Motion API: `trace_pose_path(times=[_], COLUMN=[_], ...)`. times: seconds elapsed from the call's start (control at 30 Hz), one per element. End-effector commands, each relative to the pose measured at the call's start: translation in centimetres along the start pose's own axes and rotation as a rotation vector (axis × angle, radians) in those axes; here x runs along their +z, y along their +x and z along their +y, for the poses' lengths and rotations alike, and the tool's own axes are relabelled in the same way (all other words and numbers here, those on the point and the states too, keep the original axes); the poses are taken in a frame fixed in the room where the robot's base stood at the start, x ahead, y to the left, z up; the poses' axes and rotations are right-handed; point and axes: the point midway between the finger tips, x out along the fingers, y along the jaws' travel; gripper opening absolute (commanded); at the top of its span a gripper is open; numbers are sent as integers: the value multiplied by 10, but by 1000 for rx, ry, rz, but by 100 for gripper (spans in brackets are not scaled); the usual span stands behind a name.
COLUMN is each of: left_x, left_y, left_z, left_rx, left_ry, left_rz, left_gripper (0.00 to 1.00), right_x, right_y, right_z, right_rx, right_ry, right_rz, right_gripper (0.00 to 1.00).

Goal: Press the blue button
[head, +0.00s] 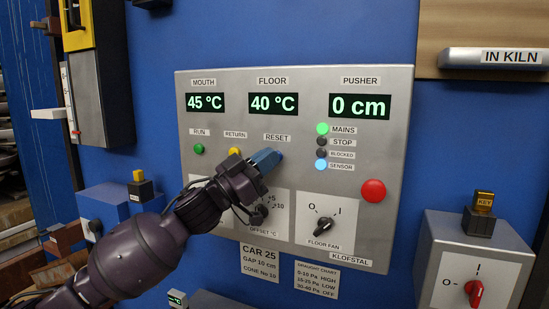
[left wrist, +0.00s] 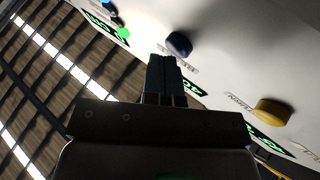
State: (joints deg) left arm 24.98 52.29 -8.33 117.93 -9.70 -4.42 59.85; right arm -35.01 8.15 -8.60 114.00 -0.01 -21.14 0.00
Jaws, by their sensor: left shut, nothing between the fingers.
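The blue button (left wrist: 178,43) sits on the grey control panel (head: 300,78), under the RESET label. In the head view it is mostly hidden behind my left gripper (head: 274,156), with only a dark blue edge showing at the fingertips. My left gripper is shut and empty, its fingers pointing at the panel. In the left wrist view the closed fingertips (left wrist: 161,58) are just beside and below the blue button in the picture. I cannot tell whether they touch it. My right gripper is not in view.
The yellow RETURN button (head: 234,151) and green RUN button (head: 199,149) are to the left. A red button (head: 373,190) and the floor fan knob (head: 323,226) are to the right. A grey box with a red switch (head: 474,292) stands at lower right.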

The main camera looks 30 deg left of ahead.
Motion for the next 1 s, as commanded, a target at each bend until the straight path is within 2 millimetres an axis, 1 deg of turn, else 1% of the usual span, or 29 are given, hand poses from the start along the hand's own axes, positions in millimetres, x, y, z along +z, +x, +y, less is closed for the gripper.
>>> trace_pose_path(times=[0.4,0.7,1.0], left_x=[-8,-8,-21], left_y=[-11,-12,-27], left_z=[8,9,20], left_rx=[-1,-1,-1], left_ry=[-1,-1,-2], left_rz=[0,0,-1], left_gripper=[0,0,0], right_x=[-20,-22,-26], right_y=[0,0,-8], right_z=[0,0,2], right_rx=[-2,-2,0], right_ry=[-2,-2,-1], right_rz=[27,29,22], right_gripper=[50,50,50])
